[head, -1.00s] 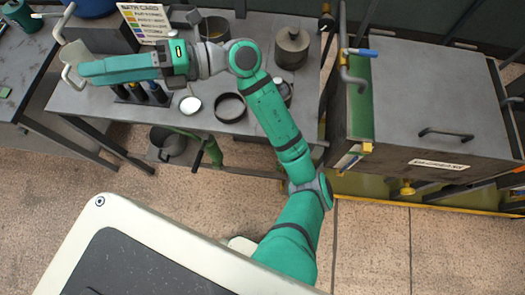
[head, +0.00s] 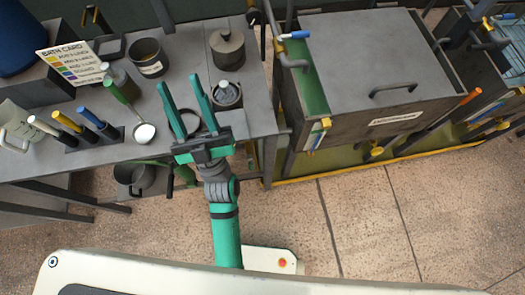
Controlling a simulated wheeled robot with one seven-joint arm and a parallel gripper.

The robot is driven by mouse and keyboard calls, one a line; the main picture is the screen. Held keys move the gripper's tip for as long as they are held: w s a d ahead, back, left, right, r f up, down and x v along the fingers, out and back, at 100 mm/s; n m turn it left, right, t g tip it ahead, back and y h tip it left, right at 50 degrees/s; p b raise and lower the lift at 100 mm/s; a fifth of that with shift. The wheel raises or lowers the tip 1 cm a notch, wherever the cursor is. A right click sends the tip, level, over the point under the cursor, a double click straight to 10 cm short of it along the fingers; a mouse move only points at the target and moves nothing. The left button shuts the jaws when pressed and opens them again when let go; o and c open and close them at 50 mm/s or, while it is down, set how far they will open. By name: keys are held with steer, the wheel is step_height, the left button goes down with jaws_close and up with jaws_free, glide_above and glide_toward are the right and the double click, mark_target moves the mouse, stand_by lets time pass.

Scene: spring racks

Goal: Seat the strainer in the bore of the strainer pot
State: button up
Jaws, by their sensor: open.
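My gripper (head: 178,82) is open and empty above the grey bench, its two long green fingers pointing to the back of the bench. Just right of it stands a small round vessel with a pale, patterned top (head: 228,93), which may be the strainer; the picture is too small to be sure. A dark round rim (head: 206,116) shows partly behind the fingers. An open dark pot with a white label (head: 147,57) stands at the back left and may be the strainer pot; its label is unreadable. I see no strainer seated in it.
A lidded grey pot (head: 228,50) stands at the bench's back right. Left are a ladle with a white bowl (head: 145,132), colored-handled tools (head: 91,121) in a rack and a card (head: 75,56). A large grey tank (head: 375,60) stands right of the bench.

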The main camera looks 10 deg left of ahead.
steer(key=s+d+f+m+g+h, duration=0.2)
steer(key=s+d+f+g+h, duration=0.1)
steer(key=f, duration=0.6)
steer(key=s+d+f+m+g+h, duration=0.3)
steer(key=s+d+f+g+h, duration=0.1)
steer(key=s+d+f, duration=0.4)
steer(key=s+d+f+m+g+h, duration=0.3)
steer(key=s+d+f+h, duration=0.3)
steer(key=f, duration=0.5)
steer(key=shift+d+g, duration=0.3)
steer(key=shift+d, duration=0.05)
steer(key=shift+w, duration=0.25)
